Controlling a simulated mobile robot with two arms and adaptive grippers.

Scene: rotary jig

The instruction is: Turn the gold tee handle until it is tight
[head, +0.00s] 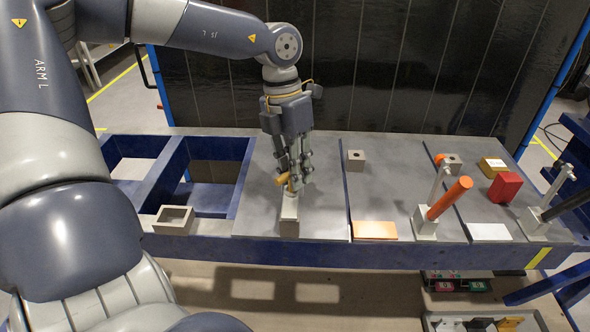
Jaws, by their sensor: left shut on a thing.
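The gold tee handle (283,179) is on top of a grey block-like fixture (289,215) near the front edge of the bench. My left gripper (294,184) points down over the fixture from above. Its fingers are shut on the gold handle, and one end of the handle sticks out to the left. The fingers hide the rest of the handle and its joint to the fixture. How tight the handle is cannot be told from this view. My right gripper is not in view.
To the right on the bench (315,215) are an orange lever (449,198), a black lever (568,205), a red block (504,187) and an orange plate (375,230). An open grey box (174,219) sits at left beside open frame bays. Bare bench surrounds the fixture.

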